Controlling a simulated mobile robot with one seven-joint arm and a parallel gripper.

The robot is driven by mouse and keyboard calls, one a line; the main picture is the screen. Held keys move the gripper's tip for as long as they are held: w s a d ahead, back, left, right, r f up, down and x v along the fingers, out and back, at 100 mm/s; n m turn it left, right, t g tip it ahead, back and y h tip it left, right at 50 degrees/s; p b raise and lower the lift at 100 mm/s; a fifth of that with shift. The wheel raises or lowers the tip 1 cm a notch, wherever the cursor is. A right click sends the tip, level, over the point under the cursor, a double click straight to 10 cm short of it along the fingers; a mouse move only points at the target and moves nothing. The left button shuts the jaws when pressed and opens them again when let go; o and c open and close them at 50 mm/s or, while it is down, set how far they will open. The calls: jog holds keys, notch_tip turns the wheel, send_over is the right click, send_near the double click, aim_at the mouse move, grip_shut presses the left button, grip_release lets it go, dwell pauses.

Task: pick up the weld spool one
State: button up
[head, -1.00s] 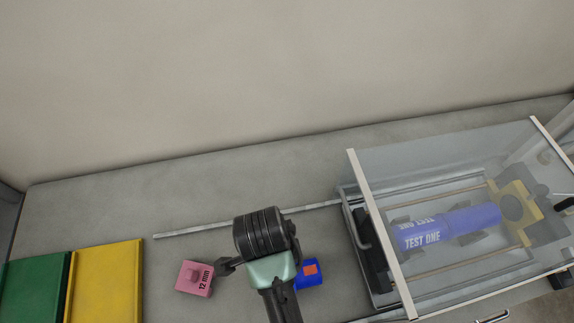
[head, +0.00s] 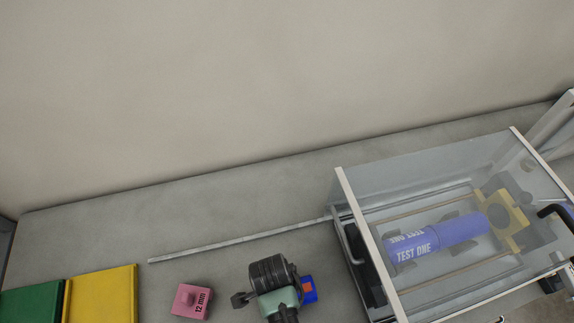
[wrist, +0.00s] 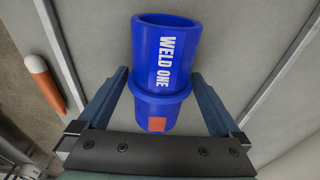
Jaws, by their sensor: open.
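The weld spool one is a blue flanged tube (wrist: 168,60) lettered "WELD ONE", with an orange square on its near part. In the wrist view it lies between the two fingers of my gripper (wrist: 160,78), which is open. The fingers flank it on both sides with a gap visible, and I see no grip on it. In the head view, the spool (head: 309,290) shows only in part, right of my arm's end, which hides the rest. The fingertips are not clear in that view.
A pink "12 mm" block (head: 191,301) sits left of my arm. Yellow (head: 101,294) and green (head: 30,302) panels lie farther left. At right, a clear-covered machine (head: 341,180) holds a blue "TEST ONE" tube (head: 437,238). The bench behind my arm is mostly free.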

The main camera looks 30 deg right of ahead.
jog(key=c, duration=1.4)
jog(key=shift+r, duration=0.1)
